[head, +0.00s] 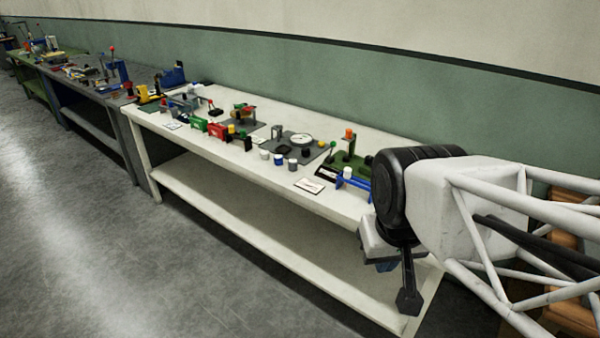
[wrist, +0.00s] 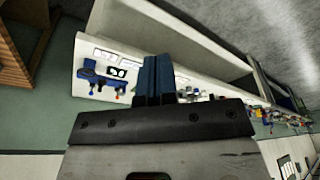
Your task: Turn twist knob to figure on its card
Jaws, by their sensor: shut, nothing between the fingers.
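The twist knob cannot be singled out at this size among the small fixtures on the white bench (head: 335,208). A white card with dark marks (head: 309,186) lies near the bench's front edge; its figure is too small to read. A blue fixture (head: 352,182) with a white cylinder stands right of the card. The wrist view shows a blue fixture (wrist: 88,76) beside a card with a dark figure (wrist: 117,73), unreadable. My gripper (head: 385,266) is at the bench's right end, mostly hidden by my wrist; its blue fingers (wrist: 157,78) are together and empty, apart from the fixtures.
A round white dial (head: 302,139), a green fixture (head: 350,160) and red and green blocks (head: 217,130) crowd the bench top. A lower shelf (head: 250,225) runs beneath. Further benches stand at left. The grey floor (head: 90,240) in front is clear. A wooden rack (head: 570,245) is at right.

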